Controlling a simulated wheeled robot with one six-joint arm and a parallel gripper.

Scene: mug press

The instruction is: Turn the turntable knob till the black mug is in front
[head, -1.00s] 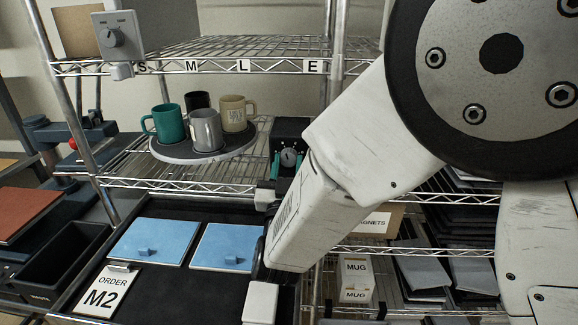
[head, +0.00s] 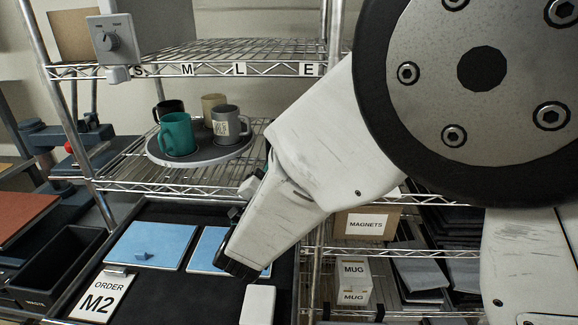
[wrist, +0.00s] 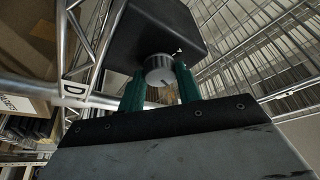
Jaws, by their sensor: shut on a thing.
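The round turntable (head: 215,158) sits on the wire shelf and carries a black mug (head: 165,108), a teal mug (head: 177,135), a beige mug (head: 212,104) and a grey mug (head: 228,124). The black mug stands at the back left, partly behind the teal mug at the front. The grey mug is at the right and the beige one at the back. In the wrist view my gripper (wrist: 161,72) has its green fingers shut on either side of the grey knob (wrist: 158,68) on the dark box (wrist: 155,30).
A grey dial box (head: 110,40) hangs at the upper shelf's left. Below the turntable, a black tray holds blue panels (head: 150,243) and an M2 order card (head: 101,296). Wire shelving and metal posts surround my gripper.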

